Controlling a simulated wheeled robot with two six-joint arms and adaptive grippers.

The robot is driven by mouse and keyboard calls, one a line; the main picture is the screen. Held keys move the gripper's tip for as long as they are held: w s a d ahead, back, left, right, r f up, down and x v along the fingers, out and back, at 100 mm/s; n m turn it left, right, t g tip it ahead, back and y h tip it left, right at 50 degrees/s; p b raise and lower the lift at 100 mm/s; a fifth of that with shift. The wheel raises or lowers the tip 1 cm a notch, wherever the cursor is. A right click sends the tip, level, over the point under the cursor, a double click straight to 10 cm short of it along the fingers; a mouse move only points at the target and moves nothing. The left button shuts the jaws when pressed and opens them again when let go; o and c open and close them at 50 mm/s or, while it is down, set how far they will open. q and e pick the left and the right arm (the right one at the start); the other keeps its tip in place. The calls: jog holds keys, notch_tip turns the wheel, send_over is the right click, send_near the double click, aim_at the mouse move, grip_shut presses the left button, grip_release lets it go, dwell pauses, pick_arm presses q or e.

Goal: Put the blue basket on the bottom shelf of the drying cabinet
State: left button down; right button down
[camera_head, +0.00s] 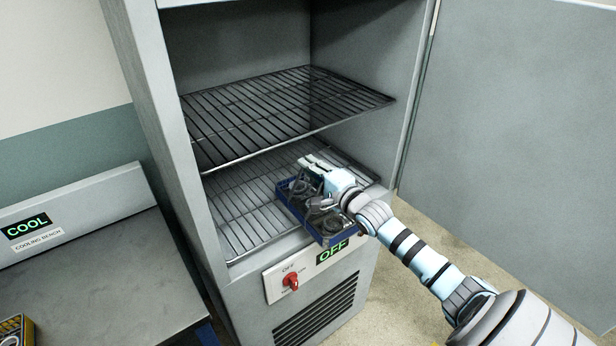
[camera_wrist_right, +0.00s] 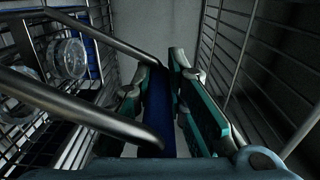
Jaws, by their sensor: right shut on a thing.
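The blue basket (camera_head: 329,238), with metal rings in it, is at the front of the bottom wire shelf (camera_head: 236,206) of the open drying cabinet (camera_head: 180,150). Its near end reaches the shelf's front edge; whether it rests on the shelf or hangs just above it, I cannot tell. My right gripper (camera_head: 318,201) reaches in from the right and is shut on the basket. In the right wrist view, the fingers (camera_wrist_right: 176,95) close around a blue strip of it (camera_wrist_right: 158,112), beside metal bars. My left gripper is not in view.
The upper wire shelf (camera_head: 285,105) is close above the right gripper. The cabinet door (camera_head: 510,130) stands open at the right. A red knob (camera_head: 292,281) and a green OFF sign (camera_head: 332,252) are below the shelf. The cooling bench (camera_head: 100,275) is at the left.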

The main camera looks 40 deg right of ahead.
jog(key=shift+s+f+b, duration=0.1)
jog(key=shift+f+b, duration=0.2)
jog(key=shift+f, duration=0.2)
jog(key=shift+s+r, duration=0.1)
jog(key=shift+r, duration=0.1)
jog(key=shift+f, duration=0.15)
jog(key=c, duration=1.6)
grip_release()
jog(key=s+p, duration=0.1)
jog(key=p, duration=0.2)
jog(key=s+r+p, duration=0.1)
jog(key=p, duration=0.2)
jog(key=shift+s+r, duration=0.1)
jog(key=shift+s, duration=0.1)
jog(key=s+p, duration=0.3)
jog(key=shift+a, duration=0.15)
jog(key=s, duration=0.6)
jog(key=shift+s+f+p, duration=0.3)
jog(key=shift+f+p, duration=0.05)
jog(key=shift+f, duration=0.05)
